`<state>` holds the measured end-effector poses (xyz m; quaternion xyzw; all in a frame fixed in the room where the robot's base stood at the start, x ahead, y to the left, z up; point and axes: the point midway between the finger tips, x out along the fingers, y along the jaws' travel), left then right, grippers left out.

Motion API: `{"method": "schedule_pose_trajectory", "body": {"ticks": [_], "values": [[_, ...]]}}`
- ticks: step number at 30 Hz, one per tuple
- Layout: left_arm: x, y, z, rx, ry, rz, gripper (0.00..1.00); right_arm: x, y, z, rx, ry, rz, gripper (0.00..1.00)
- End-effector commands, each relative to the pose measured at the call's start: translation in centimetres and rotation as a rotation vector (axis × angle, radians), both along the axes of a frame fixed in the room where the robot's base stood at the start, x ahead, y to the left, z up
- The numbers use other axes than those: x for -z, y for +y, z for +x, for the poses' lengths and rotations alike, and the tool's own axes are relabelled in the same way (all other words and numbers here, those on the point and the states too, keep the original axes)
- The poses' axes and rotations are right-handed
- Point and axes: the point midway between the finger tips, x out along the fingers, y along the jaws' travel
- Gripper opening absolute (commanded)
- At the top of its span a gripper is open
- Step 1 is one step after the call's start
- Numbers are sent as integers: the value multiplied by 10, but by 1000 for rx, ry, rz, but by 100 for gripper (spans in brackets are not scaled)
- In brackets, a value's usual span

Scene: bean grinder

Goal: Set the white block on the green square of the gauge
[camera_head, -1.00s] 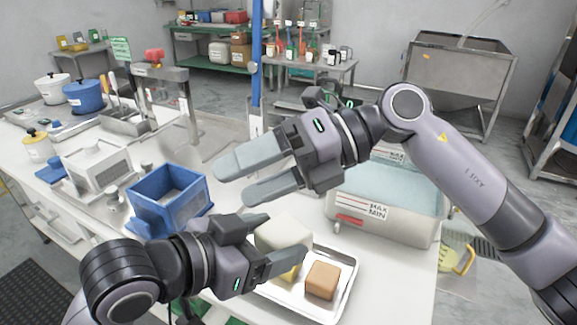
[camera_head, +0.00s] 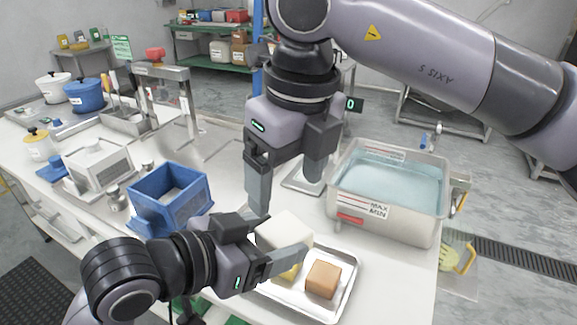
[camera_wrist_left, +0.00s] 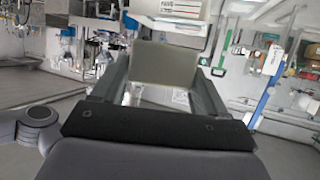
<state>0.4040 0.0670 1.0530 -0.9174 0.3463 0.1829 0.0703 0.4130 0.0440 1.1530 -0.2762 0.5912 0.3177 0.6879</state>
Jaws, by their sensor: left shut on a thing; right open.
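The white block (camera_head: 285,229) is between the fingers of my left gripper (camera_head: 280,240), which is shut on it. The block is over the left part of a metal tray (camera_head: 338,300); whether it touches anything below is unclear. In the left wrist view the block (camera_wrist_left: 165,62) fills the space between the fingers. My right gripper (camera_head: 287,196) is open and empty, fingers pointing down, just behind the block. I cannot make out the gauge's green square. Some green (camera_head: 182,307) shows partly hidden below my left arm.
The tray holds a brown block (camera_head: 322,279) and a partly hidden yellow one (camera_head: 290,273). A blue open box (camera_head: 170,200) stands left. A water tank (camera_head: 388,205) with MAX and MIN labels stands right. A flat metal plate (camera_head: 303,180) lies behind the right gripper.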

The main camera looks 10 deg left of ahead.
Motion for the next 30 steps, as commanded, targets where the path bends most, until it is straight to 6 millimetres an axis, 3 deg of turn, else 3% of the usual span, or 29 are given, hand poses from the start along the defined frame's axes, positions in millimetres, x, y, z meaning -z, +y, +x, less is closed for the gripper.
{"method": "schedule_pose_trajectory", "body": {"ticks": [9,15,21,30], "values": [[-1,0,0,0,-2,-1,37,60,7,5,-1,5,2,82],[-1,0,0,0,-2,-1,37,90,10,8,-2,4,2,82],[-1,0,0,0,-2,-1,37,104,12,10,-3,3,4,82],[-1,0,0,0,-2,-1,37,105,12,10,-3,2,3,82]]}}
